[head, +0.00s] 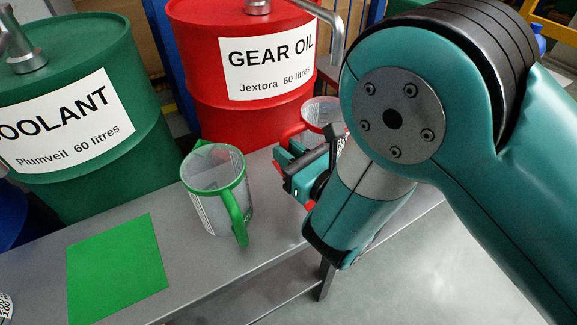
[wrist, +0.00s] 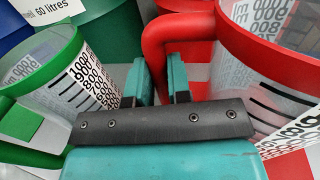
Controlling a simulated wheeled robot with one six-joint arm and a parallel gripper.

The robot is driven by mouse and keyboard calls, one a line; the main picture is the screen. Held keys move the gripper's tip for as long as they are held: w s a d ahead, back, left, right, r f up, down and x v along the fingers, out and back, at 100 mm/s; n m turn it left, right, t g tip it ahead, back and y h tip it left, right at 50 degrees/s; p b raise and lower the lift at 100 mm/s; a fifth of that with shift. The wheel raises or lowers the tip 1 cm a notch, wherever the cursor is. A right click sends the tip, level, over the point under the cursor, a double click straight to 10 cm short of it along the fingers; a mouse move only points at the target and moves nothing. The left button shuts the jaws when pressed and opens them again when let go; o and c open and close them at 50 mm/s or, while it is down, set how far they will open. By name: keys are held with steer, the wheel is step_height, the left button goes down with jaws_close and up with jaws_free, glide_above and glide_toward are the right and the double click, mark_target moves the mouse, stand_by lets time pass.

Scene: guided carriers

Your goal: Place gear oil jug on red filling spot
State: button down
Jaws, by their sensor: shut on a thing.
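The gear oil jug (head: 322,112) is a clear measuring jug with a red rim and handle. It is in front of the red drum, partly hidden by my arm. In the wrist view the jug (wrist: 262,75) fills the right side, with printed marks on its wall. My gripper (head: 288,165) is shut on its red handle; in the wrist view the teal fingers (wrist: 162,80) close at the handle. A red patch (wrist: 292,166) shows below the jug, perhaps the red filling spot. I cannot tell whether the jug touches the bench.
A clear jug with a green handle (head: 215,190) stands on the grey bench (head: 190,260), left of my gripper. A green square (head: 118,268) lies further left. A green coolant drum (head: 75,95) and a red gear oil drum (head: 245,75) stand behind.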

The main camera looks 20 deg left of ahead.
steer(key=shift+f, duration=0.75)
steer(key=shift+f+b, duration=0.2)
steer(key=shift+b, duration=0.15)
steer(key=c, duration=1.1)
jaws_free()
steer(key=shift+o, duration=0.2)
